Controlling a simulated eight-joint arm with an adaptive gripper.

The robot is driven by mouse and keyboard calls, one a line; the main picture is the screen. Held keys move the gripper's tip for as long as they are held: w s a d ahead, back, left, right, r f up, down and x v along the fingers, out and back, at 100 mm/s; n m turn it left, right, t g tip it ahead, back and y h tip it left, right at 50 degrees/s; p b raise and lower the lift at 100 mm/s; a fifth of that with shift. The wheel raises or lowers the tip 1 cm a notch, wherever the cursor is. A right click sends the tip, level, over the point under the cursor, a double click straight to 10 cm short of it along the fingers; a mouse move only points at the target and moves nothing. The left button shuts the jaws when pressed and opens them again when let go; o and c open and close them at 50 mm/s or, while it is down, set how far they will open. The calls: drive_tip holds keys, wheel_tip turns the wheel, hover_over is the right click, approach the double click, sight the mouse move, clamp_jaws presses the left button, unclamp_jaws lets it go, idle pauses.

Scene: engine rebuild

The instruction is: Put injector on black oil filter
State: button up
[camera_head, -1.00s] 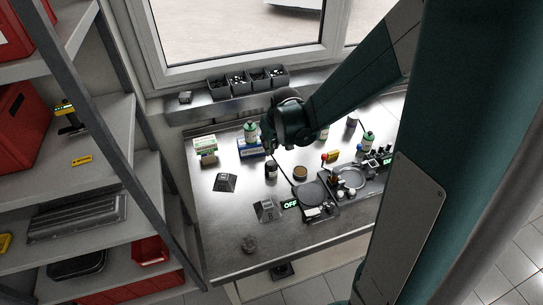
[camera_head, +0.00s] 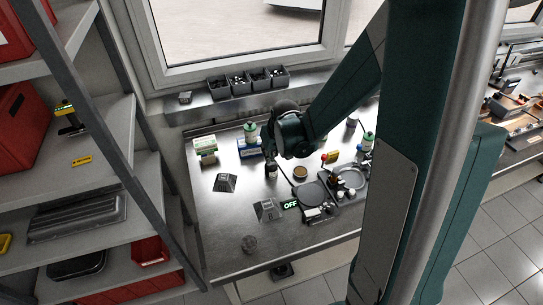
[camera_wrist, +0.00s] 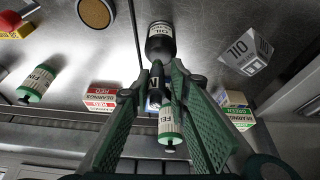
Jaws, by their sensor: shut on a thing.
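The black oil filter (camera_wrist: 160,44) stands on the metal bench, its label facing the wrist camera. It also shows in the head view (camera_head: 272,172), just below my gripper (camera_head: 268,146). In the wrist view my gripper (camera_wrist: 156,76) is shut on a slim dark piece, apparently the injector (camera_wrist: 155,88), between the green fingers. The piece lines up with the filter in this view. I cannot tell whether it touches the filter. In the head view the injector is too small and dark to make out.
A green-and-white bottle (camera_wrist: 36,84) and a red-labelled bearings box (camera_wrist: 100,98) are left in the wrist view; a grey OIL stand (camera_wrist: 244,52) is right. A tan round part (camera_head: 300,172) and black plates (camera_head: 310,194) lie right of the filter.

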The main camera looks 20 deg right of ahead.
drive_tip(key=shift+f, duration=0.7)
drive_tip(key=shift+f, duration=0.15)
drive_tip(key=o, duration=0.9)
drive_tip(key=shift+r, duration=0.25)
drive_tip(key=shift+v, duration=5.9)
drive_tip(key=shift+s+r, duration=0.1)
drive_tip(key=shift+s, duration=0.05)
